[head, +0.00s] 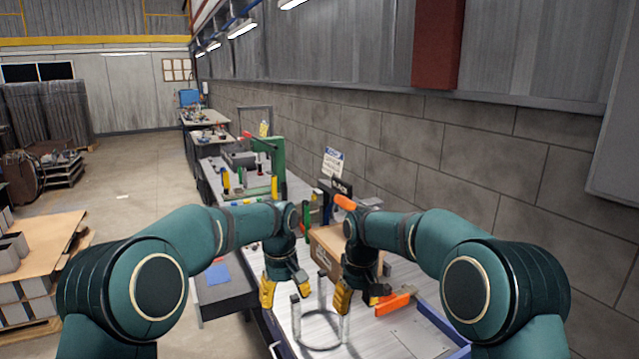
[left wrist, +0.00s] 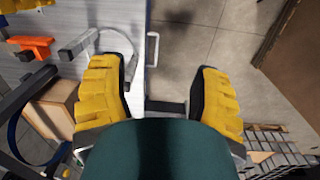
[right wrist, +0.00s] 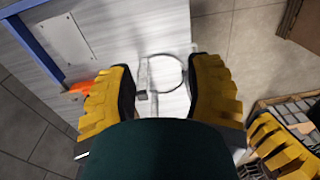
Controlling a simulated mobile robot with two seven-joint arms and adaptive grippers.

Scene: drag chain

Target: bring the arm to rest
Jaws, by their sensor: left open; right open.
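My left gripper (head: 284,290) is open and empty above the near part of the workbench, and its two yellow fingers stand wide apart in the left wrist view (left wrist: 160,97). My right gripper (head: 360,294) is beside it on the right, also above the bench. A thin dark ring with grey upright pieces (head: 318,348) lies on the bench below and between the grippers. Part of it is hidden behind them in the head view. No drag chain can be made out clearly.
An orange tool (head: 395,302) lies right of my right gripper. A cardboard box (head: 326,250) stands behind the grippers, against the brick wall side. A green press-like frame (head: 280,160) stands farther back. The aisle floor (head: 135,185) to the left is clear.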

